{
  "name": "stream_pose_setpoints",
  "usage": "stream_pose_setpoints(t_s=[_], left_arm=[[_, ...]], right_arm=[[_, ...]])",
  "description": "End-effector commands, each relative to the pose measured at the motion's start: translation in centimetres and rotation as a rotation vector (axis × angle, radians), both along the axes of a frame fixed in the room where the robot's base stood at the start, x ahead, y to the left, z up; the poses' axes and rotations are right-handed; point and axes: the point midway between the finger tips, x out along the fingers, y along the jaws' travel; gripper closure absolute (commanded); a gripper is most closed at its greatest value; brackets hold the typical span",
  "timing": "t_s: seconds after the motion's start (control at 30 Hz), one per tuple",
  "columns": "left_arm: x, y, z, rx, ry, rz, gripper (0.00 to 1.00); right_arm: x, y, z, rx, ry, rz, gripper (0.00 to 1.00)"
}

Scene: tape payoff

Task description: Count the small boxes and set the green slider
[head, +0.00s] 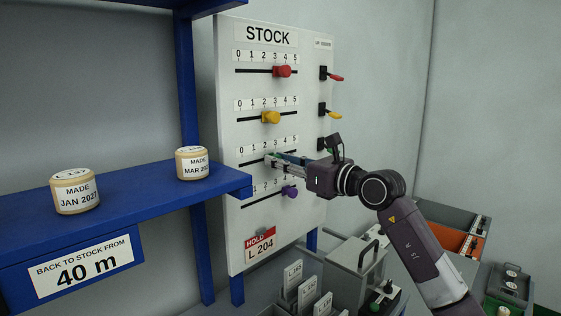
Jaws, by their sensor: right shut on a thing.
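The white STOCK board (232,120) stands upright with several slots under 0 to 5 scales. My right gripper (280,158) reaches in from the right to the third slot and is shut on the green slider (275,155), which is mostly hidden by the fingers. It sits around the middle of its scale. The red slider (283,71) is right of middle, the yellow slider (270,117) near the middle, and the purple slider (290,191) toward the right. I cannot make out clear small boxes. My left gripper is not in view.
A blue shelf (130,205) at left carries two tape rolls, one marked JAN 2027 (75,191) and one MAR (192,163). Labelled cards (307,293), a grey handled case (357,262) and an orange-fronted bin (462,240) stand below.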

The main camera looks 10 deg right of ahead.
Motion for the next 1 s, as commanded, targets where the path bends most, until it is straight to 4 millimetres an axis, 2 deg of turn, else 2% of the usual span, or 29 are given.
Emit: stream_pose_setpoints(t_s=[0.6,0.63,0.77,1.0], left_arm=[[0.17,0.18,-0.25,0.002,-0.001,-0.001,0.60],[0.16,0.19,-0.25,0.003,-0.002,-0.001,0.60],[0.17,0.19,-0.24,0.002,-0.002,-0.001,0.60],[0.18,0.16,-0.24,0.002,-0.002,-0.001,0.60]], right_arm=[[-0.27,0.41,-0.03,-0.001,0.001,0.000,1.00],[-0.28,0.40,-0.02,-0.001,0.001,0.000,0.78],[-0.27,0.39,0.01,0.000,0.000,0.000,0.64],[-0.28,0.39,0.01,0.000,0.000,0.000,0.62]])
